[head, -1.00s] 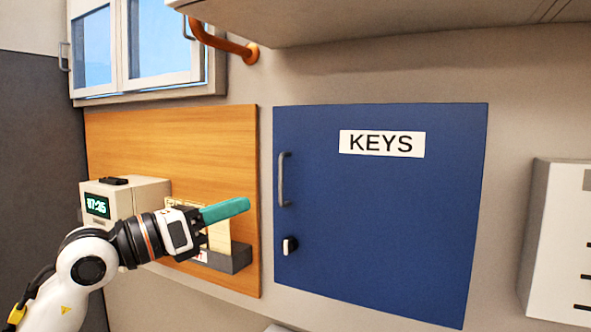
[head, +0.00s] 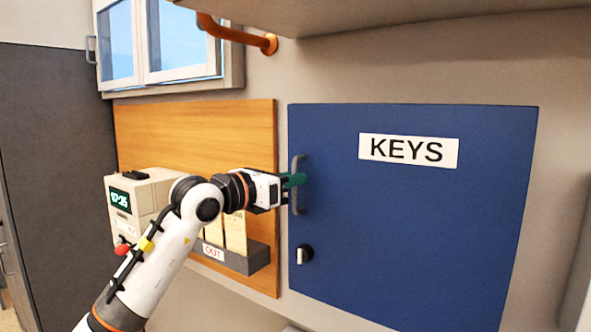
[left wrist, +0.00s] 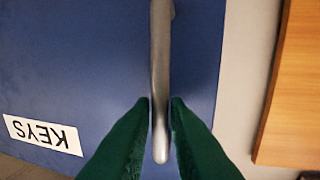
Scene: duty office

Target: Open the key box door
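The blue key box door (head: 420,230) with a "KEYS" label fills the right half of the head view and looks closed. Its grey upright bar handle (head: 295,205) is near the door's left edge. My left gripper (head: 297,181) is at this handle. In the left wrist view its green fingers (left wrist: 160,104) lie on both sides of the handle (left wrist: 160,60), close against it, with no clear gap at the tips. A small knob or lock (head: 304,255) is on the door below the handle. My right gripper is out of view.
A wooden board (head: 190,130) is left of the box, with a clock unit (head: 150,192) and a grey "OUT" tray (head: 245,262) of papers. An overhead cabinet (head: 400,14) and an orange pipe (head: 235,34) are above. A white unit's edge is at far right.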

